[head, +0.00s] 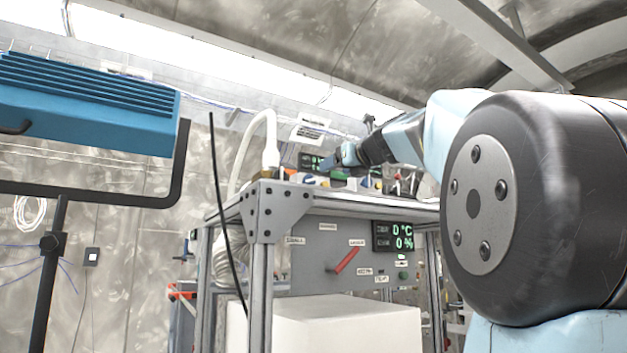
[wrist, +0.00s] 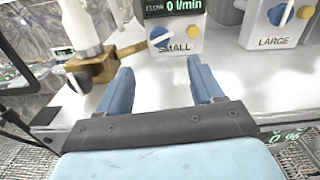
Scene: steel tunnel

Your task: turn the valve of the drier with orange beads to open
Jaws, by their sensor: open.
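My gripper (wrist: 160,75) is open and empty in the wrist view, its two blue fingers spread above a white bench top (wrist: 160,98). Ahead of it stands a grey unit labelled SMALL (wrist: 178,48) with a blue knob (wrist: 161,38), a yellow knob and a flow display of 0 l/min. A unit labelled LARGE (wrist: 272,42) with blue and yellow knobs is to the right. A brass fitting (wrist: 92,70) under a white hose end is left of the fingers. In the head view, my gripper (head: 330,160) is small over the bench. I cannot make out a drier with orange beads.
The metal-framed bench (head: 278,212) has a lower panel with a red lever (head: 346,261) and a display (head: 393,236) reading 0 °C and 0 %. A white box (head: 350,318) stands below. A blue lamp (head: 85,105) on a black stand is at left.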

